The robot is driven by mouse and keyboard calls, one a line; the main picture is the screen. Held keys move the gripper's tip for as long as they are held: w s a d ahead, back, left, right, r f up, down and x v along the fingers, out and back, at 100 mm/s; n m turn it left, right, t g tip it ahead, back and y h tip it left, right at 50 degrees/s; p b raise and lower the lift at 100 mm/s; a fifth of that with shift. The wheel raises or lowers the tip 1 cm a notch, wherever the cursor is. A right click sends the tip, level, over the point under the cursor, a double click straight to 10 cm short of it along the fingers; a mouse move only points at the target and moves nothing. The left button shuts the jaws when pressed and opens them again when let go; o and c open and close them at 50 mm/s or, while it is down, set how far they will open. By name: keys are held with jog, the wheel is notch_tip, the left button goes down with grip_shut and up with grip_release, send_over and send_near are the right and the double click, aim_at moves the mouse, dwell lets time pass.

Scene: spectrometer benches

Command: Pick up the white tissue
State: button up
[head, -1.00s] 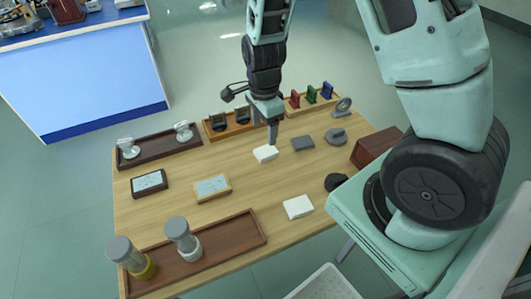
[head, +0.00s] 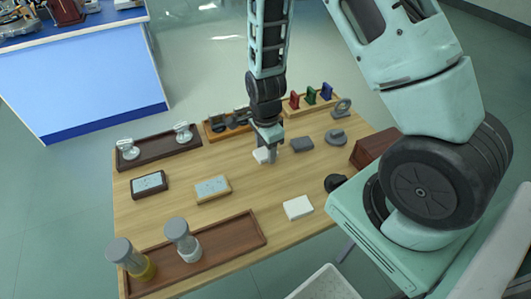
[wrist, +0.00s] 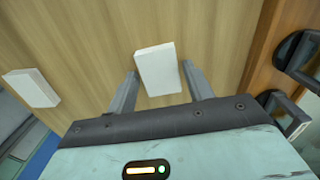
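Two white flat pieces lie on the wooden table. I cannot tell from their look which is the tissue. The first white piece (head: 260,155) is near the table's middle, partly hidden by my gripper (head: 271,157). In the wrist view this white piece (wrist: 157,67) lies between the two fingers of my gripper (wrist: 160,72), with gaps on both sides. The fingers are open and hold nothing. The second white piece (head: 298,207) lies nearer the front edge; it also shows at the left of the wrist view (wrist: 32,88).
A grey block (head: 302,144) and a round grey item (head: 336,137) lie close to the right of my gripper. An orange-brown tray (head: 216,137) with dark items is just behind. A dark brown tray (head: 222,239) with two capped jars (head: 180,232) is at the front left.

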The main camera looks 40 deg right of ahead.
aim_at(265, 152)
jog(key=c, duration=0.6)
jog(key=shift+r, duration=0.1)
notch_tip(265, 152, up, 10)
jog(key=shift+f, duration=0.1)
jog(key=o, duration=0.3)
jog(key=shift+c, duration=1)
jog(key=shift+p, duration=0.3)
